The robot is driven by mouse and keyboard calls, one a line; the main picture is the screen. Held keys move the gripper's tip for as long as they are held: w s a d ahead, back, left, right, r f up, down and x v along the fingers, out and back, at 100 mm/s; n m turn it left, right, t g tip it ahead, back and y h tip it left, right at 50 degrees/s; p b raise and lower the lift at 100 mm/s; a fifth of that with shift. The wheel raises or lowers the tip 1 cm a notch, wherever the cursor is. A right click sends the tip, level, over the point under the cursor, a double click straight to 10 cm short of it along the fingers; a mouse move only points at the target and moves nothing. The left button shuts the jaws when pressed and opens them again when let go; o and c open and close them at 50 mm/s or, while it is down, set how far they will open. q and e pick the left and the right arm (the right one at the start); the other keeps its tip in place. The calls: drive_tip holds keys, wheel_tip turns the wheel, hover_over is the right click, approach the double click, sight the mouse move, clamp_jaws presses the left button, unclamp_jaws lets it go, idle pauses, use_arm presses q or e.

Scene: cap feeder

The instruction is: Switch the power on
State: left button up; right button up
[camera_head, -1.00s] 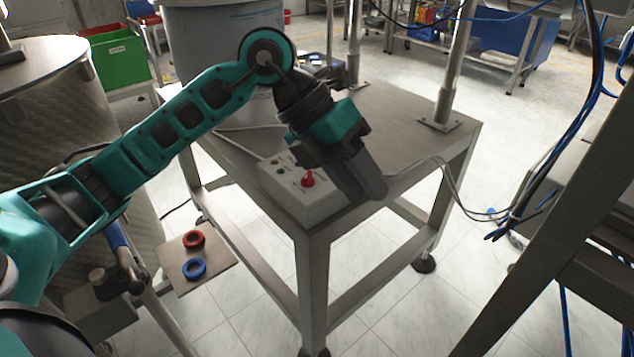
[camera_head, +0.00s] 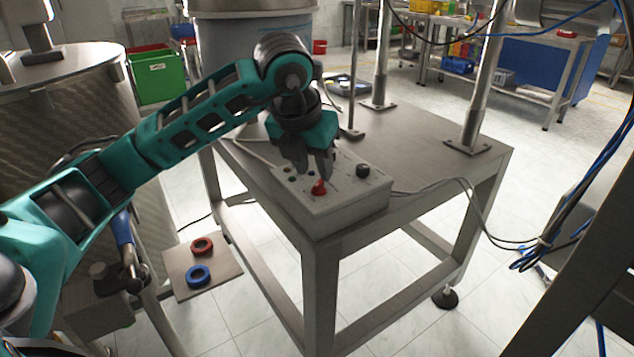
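A pale control box (camera_head: 345,203) sits on the near corner of the metal table. On its top are a red knob (camera_head: 319,188), a black knob (camera_head: 363,171) and small dark buttons (camera_head: 290,179) on the left. My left gripper (camera_head: 316,172) points down over the box, just behind the red knob. Its fingers are dark and partly overlap each other, so their gap is unclear. I cannot tell whether they touch the knob. My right gripper is not in view.
The metal table (camera_head: 410,133) has upright posts (camera_head: 484,90) behind the box. Cables (camera_head: 470,205) run off its right side. A small plate with a red ring (camera_head: 202,246) and a blue ring (camera_head: 198,275) is at lower left. A steel drum (camera_head: 60,130) stands far left.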

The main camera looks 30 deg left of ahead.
sight(319, 182)
use_arm(q)
drive_tip(key=shift+b+x, duration=0.35)
drive_tip(key=shift+x, duration=1.45)
clamp_jaws()
